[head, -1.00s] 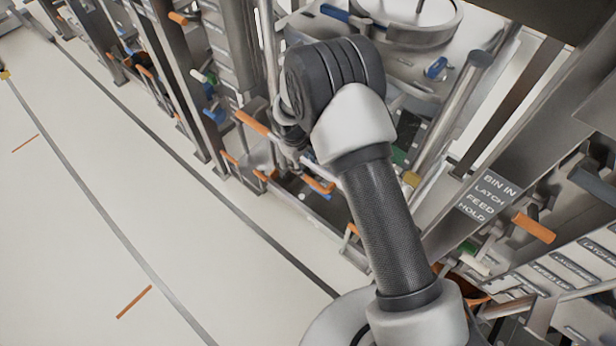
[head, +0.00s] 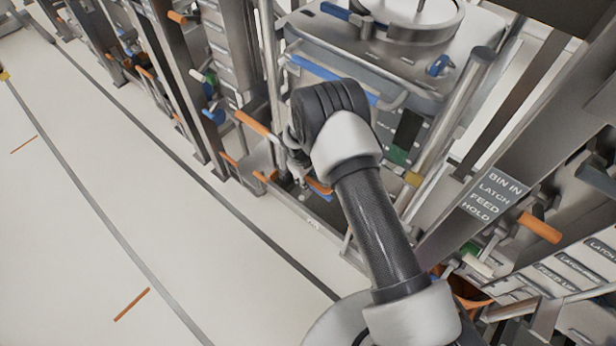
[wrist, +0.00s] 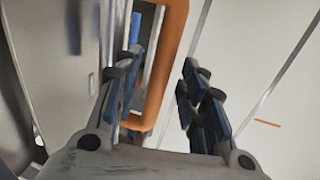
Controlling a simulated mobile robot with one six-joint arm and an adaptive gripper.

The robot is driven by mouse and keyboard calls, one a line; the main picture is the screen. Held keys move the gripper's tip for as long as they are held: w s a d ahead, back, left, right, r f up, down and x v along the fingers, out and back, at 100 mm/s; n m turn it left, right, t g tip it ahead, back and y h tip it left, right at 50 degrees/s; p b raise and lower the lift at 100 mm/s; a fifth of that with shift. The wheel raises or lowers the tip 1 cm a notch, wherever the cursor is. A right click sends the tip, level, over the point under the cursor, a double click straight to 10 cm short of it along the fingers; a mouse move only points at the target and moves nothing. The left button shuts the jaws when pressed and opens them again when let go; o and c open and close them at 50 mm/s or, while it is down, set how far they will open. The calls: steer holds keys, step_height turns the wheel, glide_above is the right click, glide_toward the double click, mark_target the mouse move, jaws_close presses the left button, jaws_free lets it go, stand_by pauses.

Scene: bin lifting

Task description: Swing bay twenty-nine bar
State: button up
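In the wrist view my gripper (wrist: 162,88) is open, with its blue-padded fingers spread apart. An orange bar shaped like a long loop (wrist: 172,60) stands between the fingers, nearer the left one; I cannot tell whether they touch. In the head view my forearm and wrist cover most of the gripper. An orange handle (head: 319,187) shows just below my wrist, and another orange bar (head: 252,123) sticks out to its left. No bay number is readable, so I cannot tell which bar belongs to bay twenty-nine.
A bay with a blue bar (head: 330,76) and a round hopper (head: 415,20) stands behind my arm. A post with a label plate (head: 490,195) and an orange handle (head: 540,227) stands at the right. The pale floor (head: 130,200) at the left is clear.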

jaws_close()
stand_by(0.6)
